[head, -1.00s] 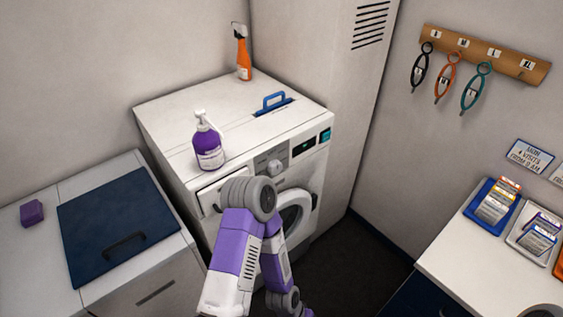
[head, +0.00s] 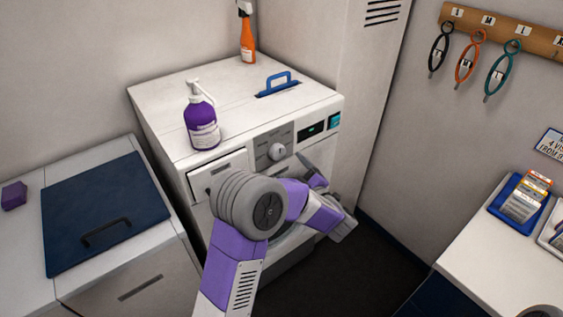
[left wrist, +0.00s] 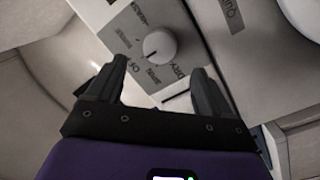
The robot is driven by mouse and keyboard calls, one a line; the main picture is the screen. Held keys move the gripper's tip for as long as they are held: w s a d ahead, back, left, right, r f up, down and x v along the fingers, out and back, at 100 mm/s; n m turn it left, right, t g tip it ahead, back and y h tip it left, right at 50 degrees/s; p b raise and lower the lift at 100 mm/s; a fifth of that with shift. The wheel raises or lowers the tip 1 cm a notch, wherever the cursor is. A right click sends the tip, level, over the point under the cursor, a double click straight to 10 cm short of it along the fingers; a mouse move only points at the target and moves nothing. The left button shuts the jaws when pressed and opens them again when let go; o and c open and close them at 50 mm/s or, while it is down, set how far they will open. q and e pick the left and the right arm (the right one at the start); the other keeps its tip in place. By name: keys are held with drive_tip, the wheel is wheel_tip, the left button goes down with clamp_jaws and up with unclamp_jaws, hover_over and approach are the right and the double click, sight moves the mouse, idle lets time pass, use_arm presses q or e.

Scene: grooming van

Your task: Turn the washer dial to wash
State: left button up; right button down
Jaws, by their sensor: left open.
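The washer (head: 165,115) is white and stands against the back wall. Its round pale dial (head: 277,152) sits on a grey panel on the upper front. In the left wrist view the dial (left wrist: 160,45) shows close, with printed labels around it; OFF and DRY are partly readable. The dial's small mark points to the lower left in that view, on the OFF side. My left gripper (left wrist: 160,72) is open and empty, its fingertips short of the dial and not touching it. In the head view the left gripper (head: 316,175) is right of and below the dial. My right gripper is out of view.
A purple pump bottle (head: 202,125), an orange spray bottle (head: 247,40) and a blue handle (head: 278,83) are on the washer top. A drawer front (head: 215,172) is left of the dial. A tall cabinet (head: 330,60) stands behind right. The floor at right is clear.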

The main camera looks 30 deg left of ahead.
sight(280, 154)
use_arm(q)
drive_tip(key=x, duration=0.7)
drive_tip(key=shift+b, duration=0.3)
drive_tip(key=c, duration=1)
